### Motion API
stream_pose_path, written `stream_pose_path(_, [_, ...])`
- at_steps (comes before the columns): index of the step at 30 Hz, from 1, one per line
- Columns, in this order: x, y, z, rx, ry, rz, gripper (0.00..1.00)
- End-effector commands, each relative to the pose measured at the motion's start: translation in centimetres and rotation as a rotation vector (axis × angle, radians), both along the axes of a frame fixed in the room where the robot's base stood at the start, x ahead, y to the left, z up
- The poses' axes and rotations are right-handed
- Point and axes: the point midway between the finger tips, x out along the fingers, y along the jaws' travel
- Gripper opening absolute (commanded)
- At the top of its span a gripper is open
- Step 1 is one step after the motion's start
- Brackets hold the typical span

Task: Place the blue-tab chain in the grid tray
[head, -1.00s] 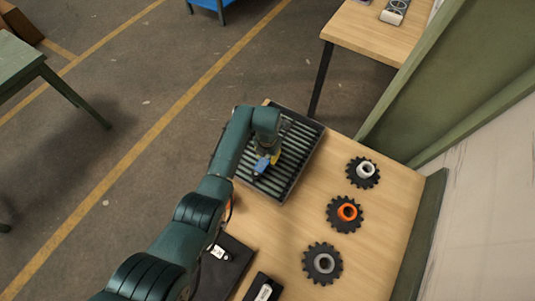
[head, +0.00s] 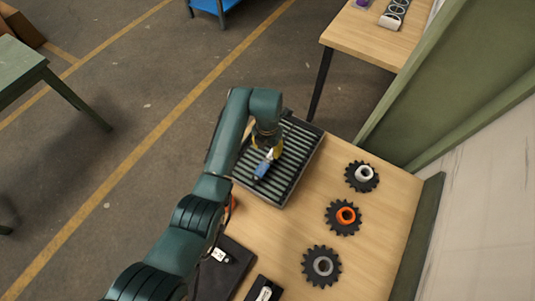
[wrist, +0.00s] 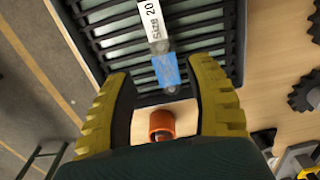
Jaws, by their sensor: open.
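The grid tray (head: 311,152) is a dark tray with slats at the table's far end. The blue tab of the chain (head: 262,170) lies over the slats near the tray's front left side, with a white label beside it. In the wrist view, the blue tab (wrist: 166,70) and the label reading "Size 20" (wrist: 153,20) lie over the slats. The chain's links are hard to make out. My gripper (head: 270,150) is above the tray. In the wrist view my gripper (wrist: 160,75) is open, its yellow fingers on either side of the tab and apart from it.
Sprockets with a white hub (head: 364,173), an orange hub (head: 346,214) and a grey hub (head: 323,264) lie on the right of the table. An orange ring (wrist: 162,122) is beside the tray. Dark labelled items (head: 225,262) lie in front. A green panel borders the right.

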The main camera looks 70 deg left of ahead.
Motion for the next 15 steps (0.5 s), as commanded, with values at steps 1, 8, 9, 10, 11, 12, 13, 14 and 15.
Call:
stream_pose_path(1, [0.0, 0.0, 1.0, 0.000, 0.000, 0.000, 0.54])
stream_pose_path(8, [0.0, 0.0, 2.7, -0.003, 0.002, 0.000, 0.54])
stream_pose_path(9, [0.0, -0.1, 2.8, -0.003, 0.002, 0.000, 0.54])
stream_pose_path(10, [-0.1, -0.1, 2.8, -0.003, 0.002, 0.000, 0.54])
stream_pose_path(11, [0.0, 0.0, 2.7, -0.003, 0.002, 0.000, 0.54])
stream_pose_path(12, [0.0, 0.0, 2.7, -0.003, 0.002, 0.000, 0.54])
stream_pose_path(13, [0.0, 0.0, 2.7, -0.002, 0.001, 0.000, 0.54])
stream_pose_path(14, [0.0, 0.0, 2.7, -0.002, 0.001, 0.000, 0.54])
stream_pose_path(15, [0.1, -0.1, 2.8, 0.003, -0.002, -0.010, 0.54])
